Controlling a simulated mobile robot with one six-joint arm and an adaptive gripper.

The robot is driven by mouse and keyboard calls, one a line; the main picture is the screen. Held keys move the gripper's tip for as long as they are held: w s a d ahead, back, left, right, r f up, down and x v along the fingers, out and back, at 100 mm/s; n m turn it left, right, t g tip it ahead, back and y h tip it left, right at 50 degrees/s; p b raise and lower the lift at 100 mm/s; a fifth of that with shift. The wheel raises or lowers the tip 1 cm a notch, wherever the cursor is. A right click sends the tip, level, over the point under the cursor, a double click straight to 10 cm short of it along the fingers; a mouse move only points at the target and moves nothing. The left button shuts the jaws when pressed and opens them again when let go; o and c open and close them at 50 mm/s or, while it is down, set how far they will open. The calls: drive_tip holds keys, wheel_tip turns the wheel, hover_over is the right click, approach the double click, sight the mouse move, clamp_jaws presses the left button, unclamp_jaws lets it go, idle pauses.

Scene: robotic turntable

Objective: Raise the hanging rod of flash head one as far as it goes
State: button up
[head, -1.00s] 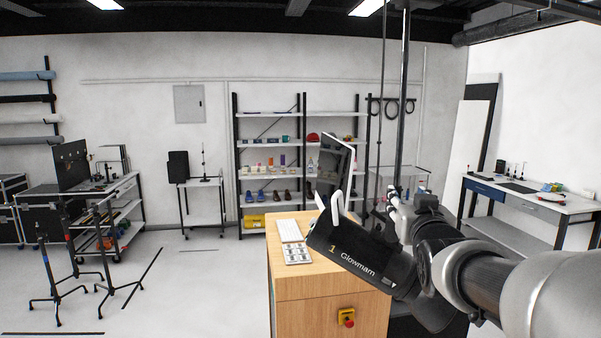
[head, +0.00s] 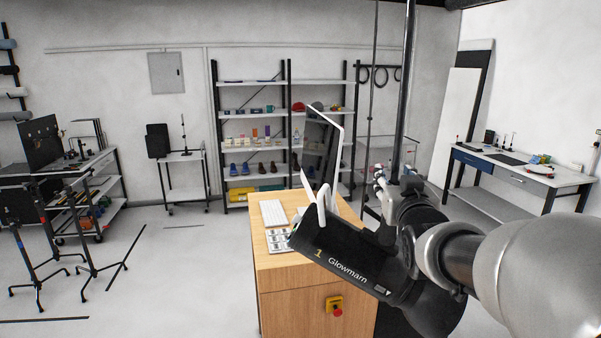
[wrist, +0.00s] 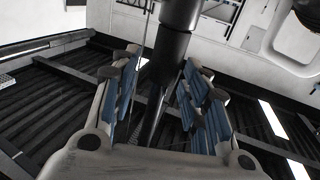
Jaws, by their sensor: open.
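Flash head one (head: 345,264) is a black box marked "1 Glowmarn" with white-edged flaps, in the head view above a wooden cabinet. A dark vertical rod (head: 405,95) rises behind and right of it to the top of the picture. My gripper (head: 380,178) is at the lower part of this rod, partly hidden by my arm. In the wrist view, my gripper (wrist: 163,68) is open, with blue-padded fingers on either side of a dark rod (wrist: 172,48) with a thicker section above. Gaps show beside the rod, so it does not look clamped. The rod's lower end is hidden.
The wooden cabinet (head: 290,295) has a keyboard, a button pad and a red button on its front. A thin pole (head: 373,70) hangs left of the rod. Shelves (head: 250,111) stand behind, and a workbench (head: 520,172) is at the right.

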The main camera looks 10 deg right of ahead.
drive_tip(key=shift+s, duration=0.1)
drive_tip(key=shift+c, duration=0.6)
clamp_jaws()
